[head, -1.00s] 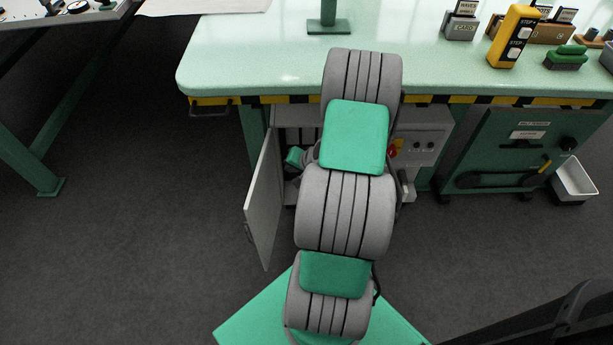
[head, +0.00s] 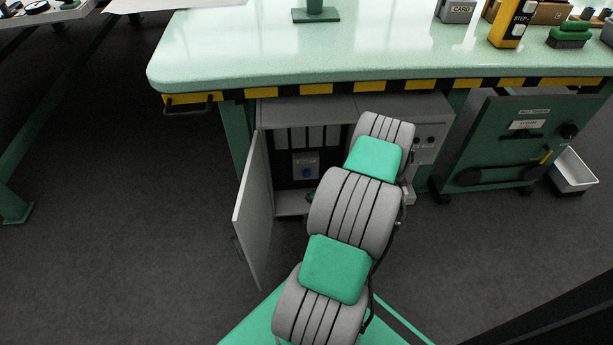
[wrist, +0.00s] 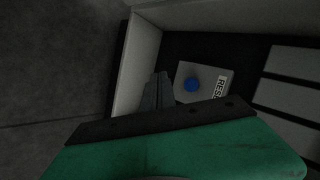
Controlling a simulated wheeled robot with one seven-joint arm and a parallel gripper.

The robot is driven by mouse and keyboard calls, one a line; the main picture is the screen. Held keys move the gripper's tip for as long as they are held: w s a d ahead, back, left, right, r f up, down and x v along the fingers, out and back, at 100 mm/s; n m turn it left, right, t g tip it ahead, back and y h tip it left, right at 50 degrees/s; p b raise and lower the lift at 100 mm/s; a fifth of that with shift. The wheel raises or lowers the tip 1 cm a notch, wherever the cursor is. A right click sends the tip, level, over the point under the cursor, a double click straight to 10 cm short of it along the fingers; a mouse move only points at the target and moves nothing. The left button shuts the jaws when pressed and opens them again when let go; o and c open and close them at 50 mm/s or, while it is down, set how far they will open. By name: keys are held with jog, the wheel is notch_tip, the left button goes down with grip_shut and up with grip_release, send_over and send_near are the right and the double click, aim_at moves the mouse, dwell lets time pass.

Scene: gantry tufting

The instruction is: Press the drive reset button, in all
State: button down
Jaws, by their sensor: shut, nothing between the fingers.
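The drive reset button is a round blue button on a light grey box (head: 305,160) inside the open cabinet under the table. The blue button (head: 307,173) is in plain sight in the head view. In the wrist view the blue button (wrist: 192,84) sits on its grey box, with a label reading "RES…" (wrist: 220,87) partly cut off. My gripper (wrist: 158,78) shows dark, closed fingers to the left of the button in the wrist view, apart from it in the picture. Nothing is between the fingers. My arm hides the gripper in the head view.
The cabinet door (head: 252,215) stands open on the left. Pale upright panels (head: 315,136) line the cabinet's back. The cabinet's side wall (wrist: 139,62) is close to the fingers. The table edge (head: 330,88) overhangs the cabinet. A green wheeled unit (head: 510,140) stands at right.

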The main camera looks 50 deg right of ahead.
aim_at(306, 174)
jog(key=w+d+b, duration=0.2)
jog(key=w+d, duration=0.2)
jog(key=w, duration=0.1)
jog(key=shift+w+d, duration=0.3)
jog(key=shift+d, duration=0.1)
dwell(1.7)
jog(key=shift+w+d+b, duration=0.25)
jog(key=shift+w+b, duration=0.05)
jog(key=shift+w, duration=0.05)
jog(key=shift+w+d, duration=0.35)
jog(key=shift+w, duration=0.05)
dwell(0.7)
jog(key=shift+s, duration=0.1)
jog(key=shift+s+a, duration=0.6)
jog(key=shift+s, duration=0.05)
